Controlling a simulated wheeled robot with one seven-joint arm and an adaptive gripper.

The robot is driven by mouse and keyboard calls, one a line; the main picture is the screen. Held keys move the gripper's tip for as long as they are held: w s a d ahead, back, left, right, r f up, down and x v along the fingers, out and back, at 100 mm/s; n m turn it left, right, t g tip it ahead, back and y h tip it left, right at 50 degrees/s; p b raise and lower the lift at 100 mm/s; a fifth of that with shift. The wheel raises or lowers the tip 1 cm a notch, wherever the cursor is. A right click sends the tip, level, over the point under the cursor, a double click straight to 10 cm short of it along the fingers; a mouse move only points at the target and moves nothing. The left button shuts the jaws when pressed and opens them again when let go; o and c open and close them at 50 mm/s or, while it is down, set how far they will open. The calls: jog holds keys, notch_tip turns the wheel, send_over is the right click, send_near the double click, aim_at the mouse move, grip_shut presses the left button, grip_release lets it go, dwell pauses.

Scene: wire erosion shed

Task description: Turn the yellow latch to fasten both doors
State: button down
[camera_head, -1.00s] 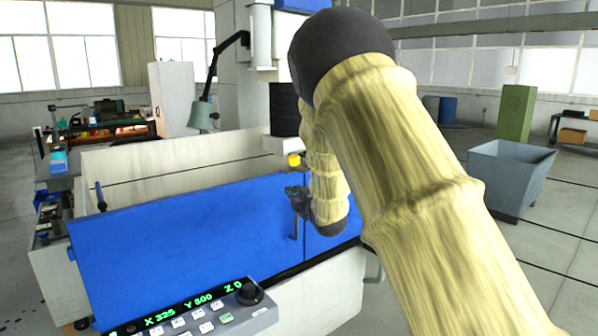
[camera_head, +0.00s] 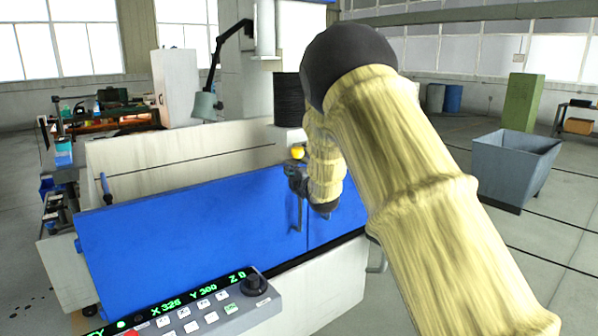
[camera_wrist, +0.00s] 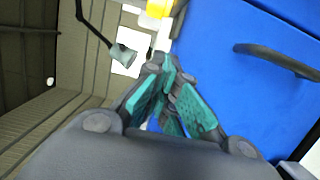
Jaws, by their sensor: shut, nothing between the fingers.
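The yellow latch (camera_head: 297,153) shows at the top edge of the blue doors, just above my gripper in the head view. It also shows at the top of the wrist view (camera_wrist: 158,8), partly cut off by the frame. The wide left blue door (camera_head: 190,228) and the narrower right blue door (camera_head: 335,218) meet at a vertical seam; my arm hides part of the right one. A dark handle (camera_wrist: 278,60) stands out from a blue door. My gripper (camera_wrist: 170,68) is shut and empty, its teal-padded fingers close below the latch with a gap between.
A control panel (camera_head: 205,312) with a knob juts out in front of the doors. A dark spool (camera_head: 288,100) stands behind the latch. A lamp (camera_head: 204,105) hangs over the machine's pale tank wall (camera_head: 180,160). A grey bin (camera_head: 512,168) stands on the floor at right.

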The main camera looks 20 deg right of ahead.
jog(key=w+d+p, duration=0.3)
jog(key=w, duration=0.2)
jog(key=shift+w, duration=0.25)
